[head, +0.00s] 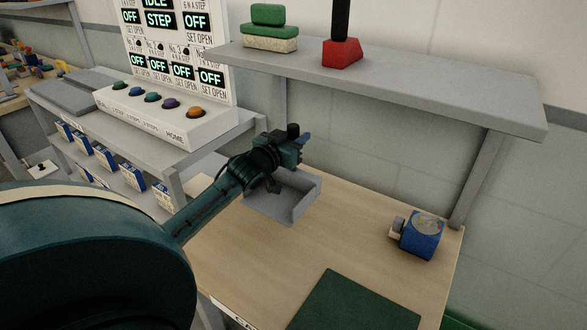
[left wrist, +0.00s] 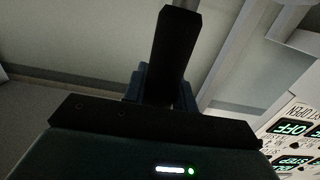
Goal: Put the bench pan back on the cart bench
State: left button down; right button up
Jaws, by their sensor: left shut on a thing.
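The bench pan (head: 304,204) is a shallow grey tray with raised walls, at the left rear of the wooden cart bench (head: 340,250) in the head view. My left gripper (head: 298,143) is over its back side and shut on it. The exact grip is hidden by the gripper's dark body. A small blue part shows at the fingers, also in the left wrist view behind a black finger (left wrist: 176,55). I cannot tell whether the pan touches the bench or is just above it. My right gripper is not in view.
A blue box with a round dial (head: 422,236) stands at the bench's right. A dark green mat (head: 355,302) lies at the front. A grey shelf (head: 400,85) overhangs the back. A button panel (head: 165,115) stands at left. The bench's middle is clear.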

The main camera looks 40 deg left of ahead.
pick_arm(q)
notch_tip(320, 180, down, 6)
jog(key=shift+r, duration=0.1)
dwell(0.4)
jog(key=c, duration=1.1)
grip_release()
jog(key=s, duration=0.4)
jog(key=s+d, duration=0.1)
jog(key=s, duration=0.7)
jog(key=shift+d+r, duration=0.2)
